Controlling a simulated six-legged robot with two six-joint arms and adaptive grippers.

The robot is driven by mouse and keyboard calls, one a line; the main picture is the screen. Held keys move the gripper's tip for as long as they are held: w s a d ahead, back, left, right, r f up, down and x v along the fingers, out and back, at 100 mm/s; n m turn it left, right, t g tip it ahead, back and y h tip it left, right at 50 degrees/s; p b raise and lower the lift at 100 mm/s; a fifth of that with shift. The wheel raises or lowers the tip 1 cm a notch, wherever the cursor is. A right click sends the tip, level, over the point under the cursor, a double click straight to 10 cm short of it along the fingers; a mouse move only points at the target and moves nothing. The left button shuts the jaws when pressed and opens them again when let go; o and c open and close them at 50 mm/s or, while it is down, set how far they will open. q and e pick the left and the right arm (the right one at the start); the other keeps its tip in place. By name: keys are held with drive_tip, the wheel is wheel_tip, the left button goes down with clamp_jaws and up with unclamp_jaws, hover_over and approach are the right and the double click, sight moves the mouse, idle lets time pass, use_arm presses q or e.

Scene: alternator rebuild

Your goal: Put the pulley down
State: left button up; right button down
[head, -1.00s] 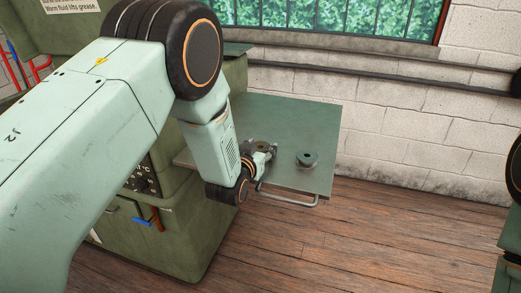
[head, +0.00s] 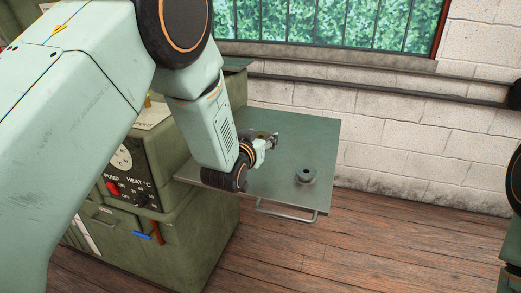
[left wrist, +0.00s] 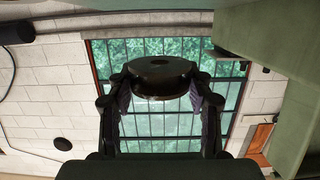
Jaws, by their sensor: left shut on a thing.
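My left gripper (head: 267,140) is shut on a dark round part, which I take to be the pulley (left wrist: 160,72). In the left wrist view, the pulley sits between the two fingertips, its broad round face showing. In the head view the pulley (head: 260,134) shows only as a small brownish patch, partly hidden by the gripper. The gripper is over the green shelf (head: 285,135); I cannot tell how high the pulley is above it. My right gripper is not in view.
A grey spool-shaped part (head: 306,176) stands on the shelf near its front right corner. A metal handle (head: 284,215) runs along the shelf's front edge. A green washer cabinet (head: 190,220) stands at left. The shelf's right side is otherwise clear.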

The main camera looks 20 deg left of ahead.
use_arm(q)
drive_tip(key=shift+a+r, duration=0.3)
drive_tip(key=shift+r, duration=0.3)
drive_tip(key=s+a+f+h, duration=0.1)
drive_tip(key=s+f+m+h, duration=0.1)
drive_tip(key=s+a+f+m+h, duration=0.1)
drive_tip(key=s, duration=0.1)
drive_tip(key=shift+a+f+g, duration=0.3)
drive_tip(key=shift+f, duration=0.1)
drive_tip(key=s+f+h, duration=0.1)
drive_tip(key=s+m+h, duration=0.1)
drive_tip(key=s, duration=0.1)
drive_tip(key=s+f+m+h, duration=0.1)
drive_tip(key=s, duration=0.1)
drive_tip(key=shift+s+a+f+g, duration=0.1)
drive_tip(key=shift+a+f+g, duration=0.15)
drive_tip(key=shift+f+g, duration=0.15)
drive_tip(key=s+d+m+g+h, duration=0.2)
drive_tip(key=s+m+h, duration=0.1)
drive_tip(key=s, duration=0.5)
drive_tip(key=s+d+m+g+h, duration=0.2)
drive_tip(key=s+m+g+h, duration=0.1)
drive_tip(key=s, duration=0.5)
drive_tip(key=shift+d+f+m, duration=0.2)
drive_tip(key=shift+f+m, duration=0.05)
drive_tip(key=shift+m, duration=0.05)
drive_tip(key=shift+d, duration=0.1)
